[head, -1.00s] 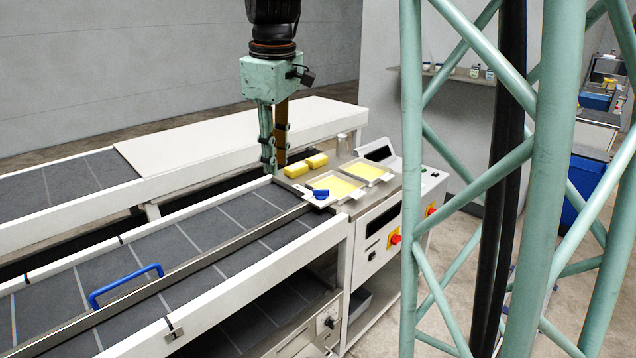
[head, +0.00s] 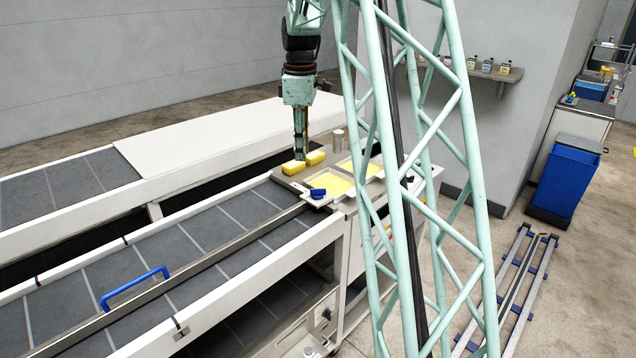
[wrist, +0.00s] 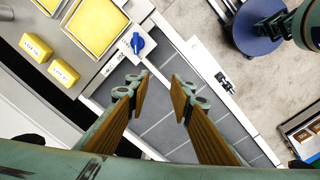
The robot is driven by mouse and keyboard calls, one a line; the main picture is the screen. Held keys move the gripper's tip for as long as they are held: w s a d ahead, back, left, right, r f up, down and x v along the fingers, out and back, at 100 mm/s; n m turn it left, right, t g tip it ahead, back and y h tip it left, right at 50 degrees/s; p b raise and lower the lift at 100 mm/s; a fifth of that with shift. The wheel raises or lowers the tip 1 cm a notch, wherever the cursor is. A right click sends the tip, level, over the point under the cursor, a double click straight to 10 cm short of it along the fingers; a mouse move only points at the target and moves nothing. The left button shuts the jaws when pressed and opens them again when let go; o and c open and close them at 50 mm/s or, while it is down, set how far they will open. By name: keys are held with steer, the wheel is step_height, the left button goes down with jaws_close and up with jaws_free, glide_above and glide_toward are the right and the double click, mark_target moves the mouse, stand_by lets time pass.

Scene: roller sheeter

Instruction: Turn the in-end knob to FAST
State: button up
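A blue knob (head: 318,193) sits on the near corner of the pale panel by the yellow trays. In the wrist view the blue knob (wrist: 137,42) has a pointer shape and small printed marks around it, too small to read. A small dark knob (head: 326,315) is on the white panel below the belt. Which one is the in-end knob I cannot tell. My gripper (head: 300,158) is above the machine top, left of and beyond the blue knob. In the wrist view my gripper (wrist: 160,92) is open and empty, its fingers apart from the blue knob.
Two yellow blocks (head: 293,168) lie close under my gripper. Yellow trays (head: 333,184) sit beside the blue knob. A metal cylinder (head: 337,140) stands behind. A blue handle (head: 134,286) rises from the dark belt (head: 60,310).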

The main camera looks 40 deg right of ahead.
steer(key=n+p, duration=0.1)
steer(key=p, duration=0.2)
glide_above(318, 193)
step_height(318, 193, down, 5)
steer(key=shift+w+d+r+g, duration=0.15)
steer(key=shift+w+d+g, duration=0.1)
steer(key=shift+g, duration=0.05)
steer(key=shift+f, duration=6.9)
steer(key=shift+c, duration=0.4)
jaws_close()
